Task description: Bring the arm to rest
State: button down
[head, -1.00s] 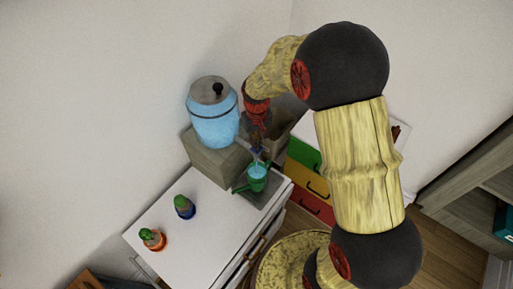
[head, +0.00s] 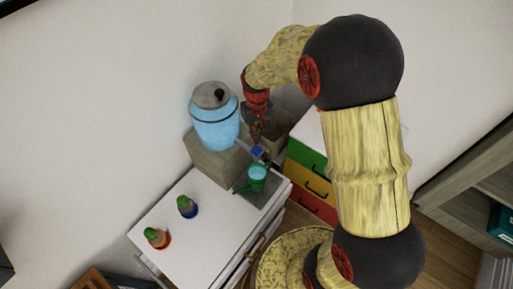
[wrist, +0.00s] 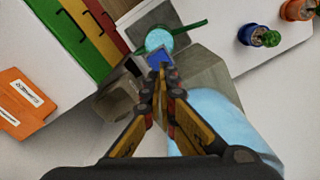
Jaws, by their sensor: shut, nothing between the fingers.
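My gripper (head: 256,138) points down just above the blue tap handle (head: 258,152) of the water dispenser (head: 215,122). In the wrist view my gripper's fingertips (wrist: 161,72) are together and empty, just short of the blue tap handle (wrist: 159,56); I cannot tell whether they touch it. A green watering can (head: 257,179) with light blue water in it stands under the tap on a grey mat (head: 271,190). The can also shows in the wrist view (wrist: 158,40). My arm arches over from the right.
The dispenser stands on a grey block (head: 207,161) on the white cabinet (head: 190,240). A coloured drawer unit (head: 308,180) is beyond the can; shelving (head: 470,185) is at right.

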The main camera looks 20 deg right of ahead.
jog(key=shift+f, duration=0.1)
dwell(0.6)
jog(key=s+r+t+b, duration=0.1)
jog(key=s+t+b, duration=0.4)
jog(key=s+b, duration=1.7)
jog(key=shift+s+r+m+t+b, duration=0.2)
jog(key=shift+r+m+t+b, duration=0.15)
jog(key=shift+b, duration=0.3)
